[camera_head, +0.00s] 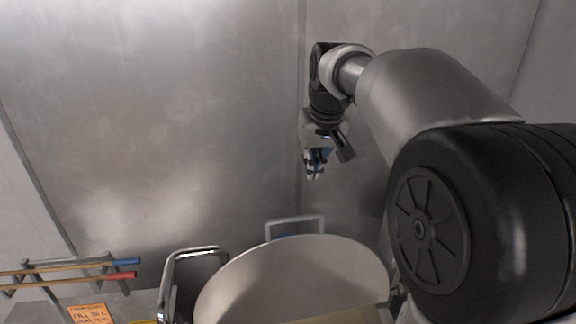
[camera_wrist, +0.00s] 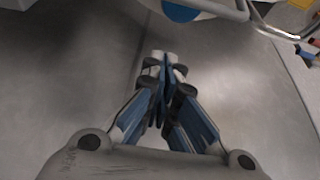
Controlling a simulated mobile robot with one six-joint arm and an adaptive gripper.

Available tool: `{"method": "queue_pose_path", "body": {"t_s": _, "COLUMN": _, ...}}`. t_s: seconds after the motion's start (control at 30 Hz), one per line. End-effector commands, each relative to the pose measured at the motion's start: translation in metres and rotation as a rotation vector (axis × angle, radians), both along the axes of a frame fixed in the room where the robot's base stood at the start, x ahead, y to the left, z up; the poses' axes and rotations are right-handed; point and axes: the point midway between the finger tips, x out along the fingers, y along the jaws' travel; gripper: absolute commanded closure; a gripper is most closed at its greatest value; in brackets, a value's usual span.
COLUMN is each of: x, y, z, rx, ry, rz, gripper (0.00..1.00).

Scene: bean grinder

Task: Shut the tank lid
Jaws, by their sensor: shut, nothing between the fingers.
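A large round pale metal disc (camera_head: 295,272), which looks like the tank lid, shows at the bottom centre of the head view. It seems tilted up, and its lower part is cut off by the picture edge. A grey handle-like loop (camera_head: 295,220) shows just behind its top edge. My gripper (camera_head: 314,172) hangs above and beyond the disc, apart from it. In the wrist view my gripper (camera_wrist: 164,62) has its blue fingers together, with nothing between them. The lid cannot be clearly made out there.
A bent metal tube handle (camera_head: 190,258) stands left of the disc. A rack (camera_head: 70,270) with blue- and red-tipped bars and an orange note (camera_head: 91,314) are at lower left. A metal frame with a blue part (camera_wrist: 182,11) shows atop the wrist view. Grey walls stand behind.

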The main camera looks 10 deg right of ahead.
Motion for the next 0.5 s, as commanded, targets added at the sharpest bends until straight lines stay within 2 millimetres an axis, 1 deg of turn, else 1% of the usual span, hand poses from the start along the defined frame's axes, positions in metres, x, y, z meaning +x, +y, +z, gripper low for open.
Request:
{"method": "queue_pose_path", "body": {"t_s": 0.17, "x": 0.010, "y": 0.000, "z": -0.025, "rx": 0.000, "ry": 0.004, "rz": 0.000, "gripper": 1.00}}
{"method": "queue_pose_path", "body": {"t_s": 0.5, "x": 0.038, "y": 0.000, "z": -0.091, "rx": 0.000, "ry": 0.003, "rz": 0.000, "gripper": 1.00}}
